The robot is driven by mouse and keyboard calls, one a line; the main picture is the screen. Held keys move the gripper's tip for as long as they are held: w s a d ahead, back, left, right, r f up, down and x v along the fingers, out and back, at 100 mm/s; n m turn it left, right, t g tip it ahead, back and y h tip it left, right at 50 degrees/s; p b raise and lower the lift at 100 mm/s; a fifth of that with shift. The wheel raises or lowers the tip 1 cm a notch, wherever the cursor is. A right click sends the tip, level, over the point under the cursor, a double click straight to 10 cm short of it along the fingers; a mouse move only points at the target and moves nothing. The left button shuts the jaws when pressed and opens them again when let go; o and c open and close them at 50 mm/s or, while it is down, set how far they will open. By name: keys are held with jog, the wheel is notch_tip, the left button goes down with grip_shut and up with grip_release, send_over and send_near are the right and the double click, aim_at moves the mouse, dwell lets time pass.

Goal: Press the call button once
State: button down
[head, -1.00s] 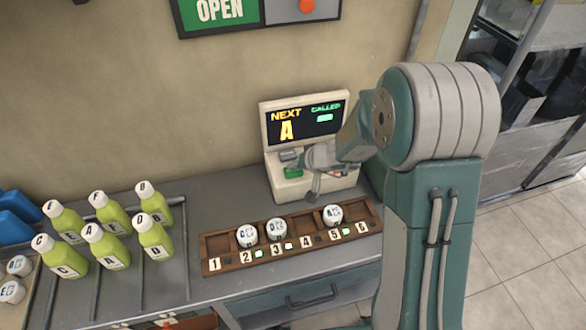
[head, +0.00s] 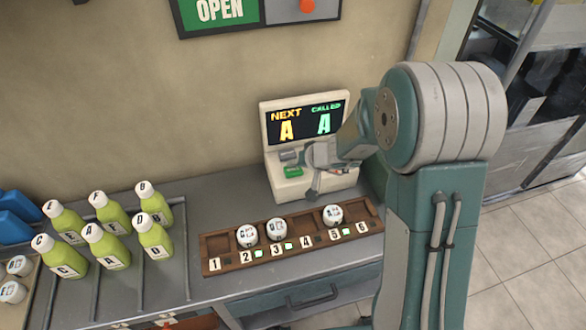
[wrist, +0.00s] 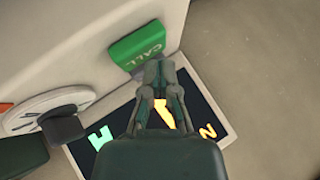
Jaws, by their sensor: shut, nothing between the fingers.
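The green call button (head: 293,171) is on the front of the pale call machine (head: 292,188), below its screen. In the wrist view the button (wrist: 137,45) is marked CALL. My gripper (head: 289,155) is shut and empty, with its tips just above the button in the head view. In the wrist view my gripper's tips (wrist: 160,72) are beside the button's lower right edge; whether they touch it I cannot tell. The screen (head: 305,124) reads NEXT A and CALLED A.
A wooden rack (head: 290,245) with numbered slots and several white-lidded cups stands in front of the machine. Green bottles (head: 110,245) stand at left on the counter (head: 200,200). A white dial (wrist: 48,108) is on the machine in the wrist view.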

aim_at(294, 171)
jog(key=shift+r, duration=0.3)
jog(key=shift+r, duration=2.5)
jog(key=shift+s+r, duration=0.1)
jog(key=shift+r, duration=0.15)
jog(key=s+r+n, duration=0.1)
jog(key=s+r, duration=0.6)
jog(key=s+d+r+h, duration=0.2)
jog(key=s+d, duration=0.1)
jog(key=s, duration=0.4)
jog(key=s+d+r+m+h, duration=0.1)
jog(key=s+d+r+h, duration=0.1)
jog(key=s+d, duration=0.2)
jog(key=s+d+r+h, duration=0.2)
jog(key=s+d+r, duration=0.1)
jog(key=s, duration=0.7)
jog(key=shift+s+d+g+h, duration=0.3)
jog(key=shift+h, duration=0.1)
